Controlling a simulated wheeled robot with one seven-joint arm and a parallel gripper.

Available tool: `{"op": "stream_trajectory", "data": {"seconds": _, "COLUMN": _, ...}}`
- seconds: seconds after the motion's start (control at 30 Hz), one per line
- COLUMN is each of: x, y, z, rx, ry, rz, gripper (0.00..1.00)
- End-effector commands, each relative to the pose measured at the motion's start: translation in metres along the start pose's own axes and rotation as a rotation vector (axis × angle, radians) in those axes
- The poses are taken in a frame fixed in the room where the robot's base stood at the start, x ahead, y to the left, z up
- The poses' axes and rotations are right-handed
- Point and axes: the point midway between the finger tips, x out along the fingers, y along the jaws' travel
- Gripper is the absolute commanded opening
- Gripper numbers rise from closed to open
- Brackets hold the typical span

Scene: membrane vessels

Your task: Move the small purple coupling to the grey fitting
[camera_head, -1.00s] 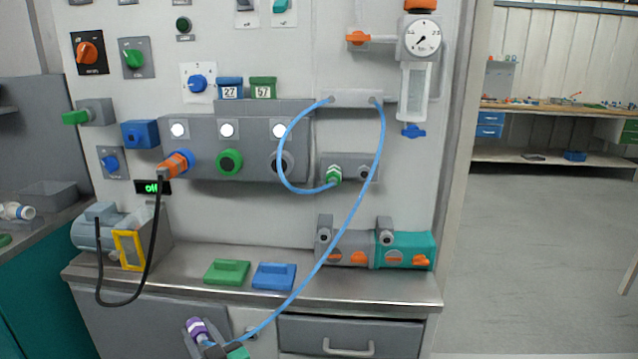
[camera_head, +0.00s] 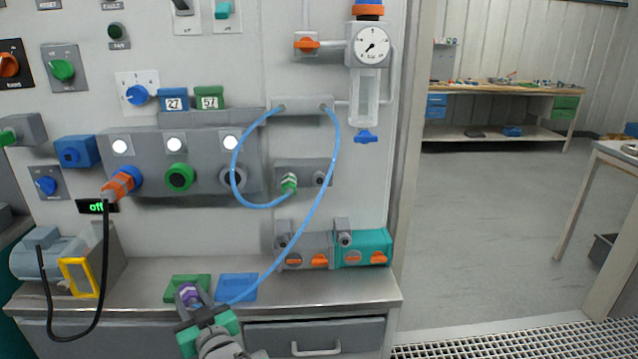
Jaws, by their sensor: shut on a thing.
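A thin blue hose (camera_head: 303,223) runs from the right port of the upper wall block down to the gripper. The grey fitting that the task names could be one of several: a bare grey stub (camera_head: 319,178) beside the green coupling (camera_head: 289,184) on the wall, one on the grey vessel (camera_head: 283,241), or one on the teal vessel (camera_head: 344,240). All are apart from the purple coupling, up and right of it.
A second loop of blue hose (camera_head: 234,165) hangs before the panel and ends at the green coupling. An orange plug (camera_head: 121,185) with a black cable is at left. A gauge (camera_head: 371,46) stands above right. The counter (camera_head: 140,289) has free room at its front.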

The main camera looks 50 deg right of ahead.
Motion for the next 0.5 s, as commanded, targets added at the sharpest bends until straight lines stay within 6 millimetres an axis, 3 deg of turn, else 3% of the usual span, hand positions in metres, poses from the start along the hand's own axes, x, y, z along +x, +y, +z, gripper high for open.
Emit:
{"op": "stream_trajectory", "data": {"seconds": 0.03, "x": -0.003, "y": 0.028, "z": -0.024, "rx": 0.006, "ry": -0.009, "rz": 0.056, "gripper": 0.00}}
{"op": "stream_trajectory", "data": {"seconds": 0.3, "x": -0.038, "y": 0.160, "z": -0.114, "rx": 0.010, "ry": 0.001, "rz": 0.323, "gripper": 0.00}}
{"op": "stream_trajectory", "data": {"seconds": 0.5, "x": -0.084, "y": 0.236, "z": -0.172, "rx": -0.002, "ry": 0.012, "rz": 0.492, "gripper": 0.00}}
